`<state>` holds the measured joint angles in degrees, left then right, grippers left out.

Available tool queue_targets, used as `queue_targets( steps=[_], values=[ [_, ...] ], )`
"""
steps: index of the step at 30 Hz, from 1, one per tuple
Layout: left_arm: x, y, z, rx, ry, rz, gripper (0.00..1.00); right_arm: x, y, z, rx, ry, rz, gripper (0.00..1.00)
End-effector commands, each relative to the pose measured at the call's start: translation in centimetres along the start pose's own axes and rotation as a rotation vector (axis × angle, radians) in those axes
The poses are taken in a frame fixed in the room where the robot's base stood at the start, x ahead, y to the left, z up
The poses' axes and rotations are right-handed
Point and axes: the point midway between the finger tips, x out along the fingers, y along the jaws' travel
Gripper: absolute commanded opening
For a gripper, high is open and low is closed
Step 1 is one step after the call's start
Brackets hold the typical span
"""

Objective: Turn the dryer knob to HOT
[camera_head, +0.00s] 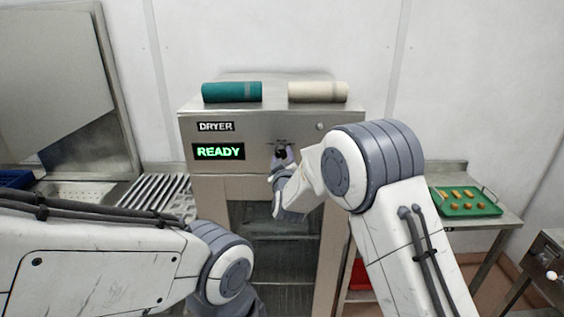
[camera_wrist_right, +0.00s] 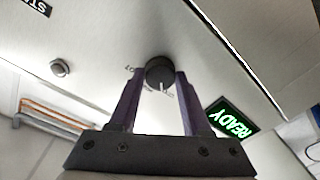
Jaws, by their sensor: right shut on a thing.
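The dryer (camera_head: 265,128) is a steel cabinet in the middle of the head view, with a lit green READY display (camera_head: 218,151). Its dark round knob (camera_wrist_right: 160,72) has a white pointer line and sits between the two fingers of my right gripper (camera_wrist_right: 158,88) in the right wrist view. That gripper is shut on the knob. In the head view the knob (camera_head: 281,151) is small and its dial marks are too small to read. My left arm comes in from the left; its gripper is not visible.
A green roll (camera_head: 231,92) and a cream roll (camera_head: 318,92) lie on top of the dryer. A small round button (camera_head: 320,126) is on its panel. A green tray (camera_head: 466,202) with several small pieces stands on the right table. A ribbed rack (camera_head: 158,193) lies at left.

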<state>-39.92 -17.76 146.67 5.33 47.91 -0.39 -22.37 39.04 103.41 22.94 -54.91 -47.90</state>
Motion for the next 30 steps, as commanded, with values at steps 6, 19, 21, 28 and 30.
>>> queue_targets(
  steps=[6,19,21,28,30],
  values=[
    [4.4,-0.3,0.2,0.001,0.0,0.0,0.39,0.0,-0.5,0.6,0.157,0.015,0.008,0.0],
    [11.8,-0.8,0.7,-0.01,0.0,0.0,0.39,0.0,-0.5,0.5,0.563,0.037,0.024,0.0],
    [12.9,-0.9,0.7,-0.009,0.0,0.0,0.39,0.0,-0.5,0.5,0.63,0.04,0.026,0.0],
    [15.9,-1.1,0.9,-0.007,0.0,0.0,0.39,0.0,-0.4,0.4,0.847,0.051,0.035,0.0],
    [16.7,-1.2,0.9,-0.006,0.0,0.0,0.39,0.0,-0.4,0.4,0.914,0.054,0.038,0.0]
  ],
)
